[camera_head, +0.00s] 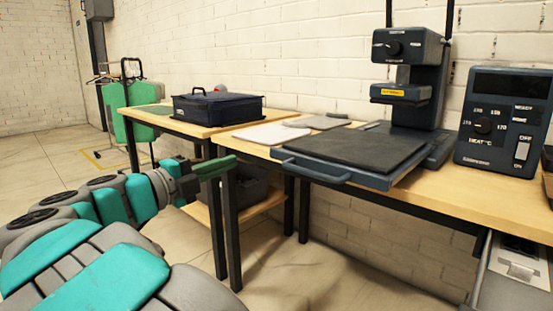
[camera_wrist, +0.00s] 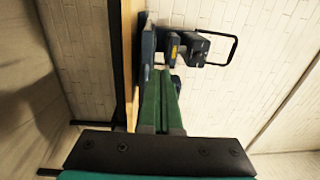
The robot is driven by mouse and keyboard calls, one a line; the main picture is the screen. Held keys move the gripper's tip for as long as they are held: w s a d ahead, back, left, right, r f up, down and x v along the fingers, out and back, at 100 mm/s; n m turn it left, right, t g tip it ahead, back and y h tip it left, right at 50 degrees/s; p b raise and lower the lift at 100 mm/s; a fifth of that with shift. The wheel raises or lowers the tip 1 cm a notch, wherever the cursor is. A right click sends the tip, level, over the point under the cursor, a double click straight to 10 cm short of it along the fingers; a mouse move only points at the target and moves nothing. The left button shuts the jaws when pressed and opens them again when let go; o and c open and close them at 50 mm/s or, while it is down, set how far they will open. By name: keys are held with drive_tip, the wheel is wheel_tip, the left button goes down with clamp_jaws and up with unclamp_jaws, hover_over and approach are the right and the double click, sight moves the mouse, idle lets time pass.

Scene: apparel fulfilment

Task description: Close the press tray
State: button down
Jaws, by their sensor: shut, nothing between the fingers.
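The press tray (camera_head: 352,147) is a dark flat platen in a blue-grey frame. It is slid out in front of the heat press (camera_head: 415,75), and its front overhangs the near edge of the table. Its handle (camera_head: 312,171) sticks out at the front left side. My gripper (camera_head: 233,160) has green fingers, shut and empty. It is in front of the tables, left of the handle and apart from it. In the wrist view the shut fingers (camera_wrist: 161,72) point towards the press (camera_wrist: 178,47), seen sideways; the tray is hard to make out there.
The control box (camera_head: 503,120) stands right of the press on the wooden table (camera_head: 455,195). Folded pale cloths (camera_head: 270,134) lie left of the tray. A dark blue box (camera_head: 218,107) sits on the left table. Green garments hang on a rack (camera_head: 132,75) behind. Open floor lies in front.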

drive_tip(key=f, duration=0.1)
approach(279, 155)
drive_tip(key=x, duration=0.7)
drive_tip(key=shift+r+p, duration=0.1)
drive_tip(key=shift+p, duration=0.3)
drive_tip(key=shift+w+d, duration=0.15)
drive_tip(key=p+x, duration=0.1)
drive_tip(key=x, duration=0.8)
drive_tip(key=p+x, duration=0.2)
drive_tip(key=x, duration=0.7)
drive_tip(key=f+p+x, duration=0.1)
drive_tip(key=x, duration=0.8)
drive_tip(key=shift+w+d+p, duration=0.25)
drive_tip(key=shift+p, duration=0.05)
drive_tip(key=shift+w+d, duration=0.35)
drive_tip(key=shift+w, duration=0.1)
